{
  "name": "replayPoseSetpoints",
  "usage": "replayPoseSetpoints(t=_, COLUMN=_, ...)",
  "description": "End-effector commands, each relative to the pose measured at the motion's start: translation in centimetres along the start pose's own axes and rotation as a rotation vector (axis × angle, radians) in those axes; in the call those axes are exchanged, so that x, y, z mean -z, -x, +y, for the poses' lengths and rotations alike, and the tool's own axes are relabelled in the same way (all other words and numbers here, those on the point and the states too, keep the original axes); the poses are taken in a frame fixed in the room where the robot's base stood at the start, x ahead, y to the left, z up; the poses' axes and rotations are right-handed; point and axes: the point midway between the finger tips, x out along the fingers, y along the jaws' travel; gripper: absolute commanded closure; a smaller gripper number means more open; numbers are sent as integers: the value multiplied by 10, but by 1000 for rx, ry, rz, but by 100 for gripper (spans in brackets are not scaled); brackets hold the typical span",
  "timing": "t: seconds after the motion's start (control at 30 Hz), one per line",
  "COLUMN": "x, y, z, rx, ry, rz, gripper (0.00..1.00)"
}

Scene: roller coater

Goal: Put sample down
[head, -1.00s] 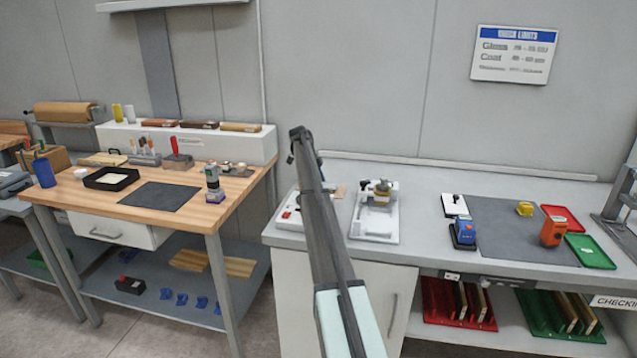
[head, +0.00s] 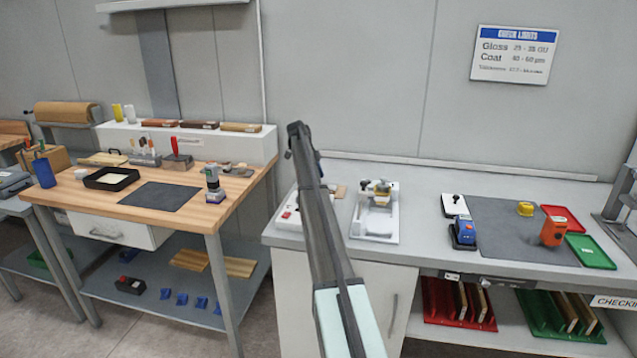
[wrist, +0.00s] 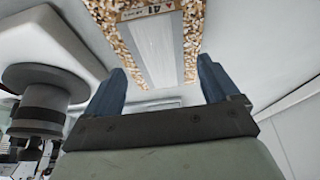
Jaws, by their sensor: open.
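The sample (wrist: 155,45) is a speckled, chipboard-like panel with a pale grey strip and a label reading 41. In the wrist view it lies flat on a white surface, beyond my gripper (wrist: 161,68). The two blue fingers are wide apart, and none of the panel is clamped between them. In the head view only a small brown piece, probably this sample (head: 340,191), shows on the bench just right of my arm. My gripper is hidden behind my arm there.
A white device with a brass-coloured top (head: 375,212) stands right of my arm. A white box with a red switch (head: 290,214) is on its left. In the wrist view a dark cylinder (wrist: 45,85) is close on the left. A grey mat (head: 505,235) lies farther right.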

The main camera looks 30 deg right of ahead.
Motion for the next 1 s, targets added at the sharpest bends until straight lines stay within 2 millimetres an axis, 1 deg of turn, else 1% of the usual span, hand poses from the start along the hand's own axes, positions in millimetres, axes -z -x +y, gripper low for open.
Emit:
replayPoseSetpoints(t=0.03, x=-1, y=11, z=-1, rx=2, ry=0, rz=0, gripper=11)
replayPoseSetpoints(t=0.1, x=-1, y=25, z=-1, rx=1, ry=0, rz=0, gripper=11)
replayPoseSetpoints(t=0.3, x=0, y=61, z=-2, rx=0, ry=0, rz=0, gripper=11)
replayPoseSetpoints(t=0.4, x=0, y=76, z=-1, rx=1, ry=0, rz=0, gripper=11)
replayPoseSetpoints(t=0.5, x=0, y=86, z=-1, rx=0, ry=0, rz=0, gripper=11)
replayPoseSetpoints(t=0.7, x=0, y=97, z=0, rx=-1, ry=0, rz=0, gripper=11)
replayPoseSetpoints(t=1.0, x=0, y=98, z=0, rx=-1, ry=0, rz=0, gripper=11)
